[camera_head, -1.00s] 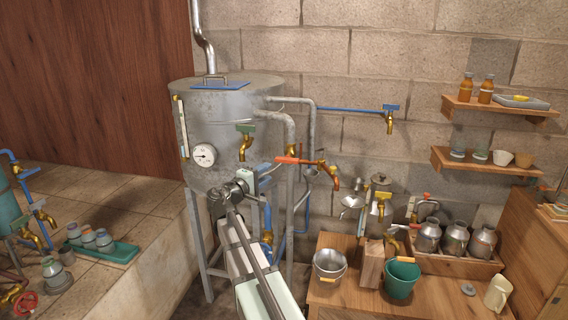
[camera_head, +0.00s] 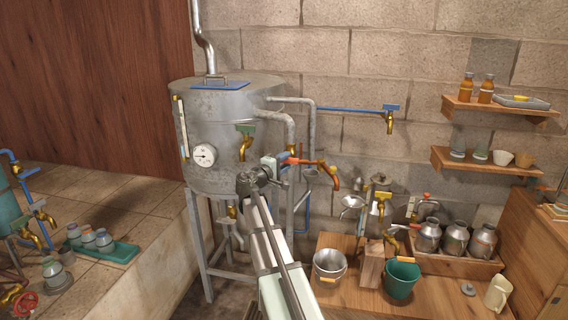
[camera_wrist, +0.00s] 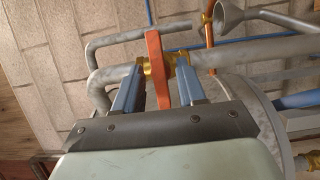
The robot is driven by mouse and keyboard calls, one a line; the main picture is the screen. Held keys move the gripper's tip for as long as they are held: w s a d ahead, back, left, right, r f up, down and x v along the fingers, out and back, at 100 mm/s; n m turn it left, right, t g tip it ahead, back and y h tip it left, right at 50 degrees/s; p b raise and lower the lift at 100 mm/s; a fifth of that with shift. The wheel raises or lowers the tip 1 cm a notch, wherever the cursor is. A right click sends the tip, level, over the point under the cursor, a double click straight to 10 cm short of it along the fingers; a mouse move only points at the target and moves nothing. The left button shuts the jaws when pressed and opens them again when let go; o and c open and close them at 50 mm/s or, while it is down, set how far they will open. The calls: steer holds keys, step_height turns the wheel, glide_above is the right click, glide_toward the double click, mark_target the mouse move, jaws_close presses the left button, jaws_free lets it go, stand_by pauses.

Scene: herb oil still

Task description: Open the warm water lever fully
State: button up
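An orange lever (camera_wrist: 156,62) sits on a brass valve (camera_wrist: 174,60) and runs between my gripper's two blue fingers in the wrist view. My gripper (camera_wrist: 157,84) is open, with one finger on each side of the lever and a visible gap to each. In the head view my gripper (camera_head: 284,159) is at the left end of the orange-red tap (camera_head: 322,168), in front of the steel tank's right side. There it covers most of the lever, and only a short orange piece (camera_head: 299,161) shows. I cannot tell from the frames which label the lever carries.
The steel tank (camera_head: 205,115) stands behind my gripper, with grey pipes (camera_head: 312,115) close by. A green-handled brass tap (camera_head: 244,145) is on the tank front. A funnel (camera_wrist: 229,16) shows near the valve.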

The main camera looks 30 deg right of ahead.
jaws_close()
stand_by(0.3)
steer(key=shift+n, duration=0.3)
steer(key=n+t, duration=0.2)
steer(key=n, duration=0.3)
steer(key=n+t, duration=0.2)
steer(key=n, duration=0.3)
steer(key=n+t+h, duration=0.1)
steer(key=n+t, duration=0.1)
steer(key=n, duration=0.4)
steer(key=shift+s+d+f+t, duration=0.1)
steer(key=shift+s+f+t, duration=0.1)
steer(key=shift+f+t, duration=0.1)
steer(key=n+t, duration=0.1)
steer(key=n, duration=0.2)
steer(key=n+t+y, duration=0.1)
steer(key=n, duration=0.2)
steer(key=shift+t+y, duration=0.3)
steer(key=shift+d+n, duration=0.1)
steer(key=shift+n, duration=0.3)
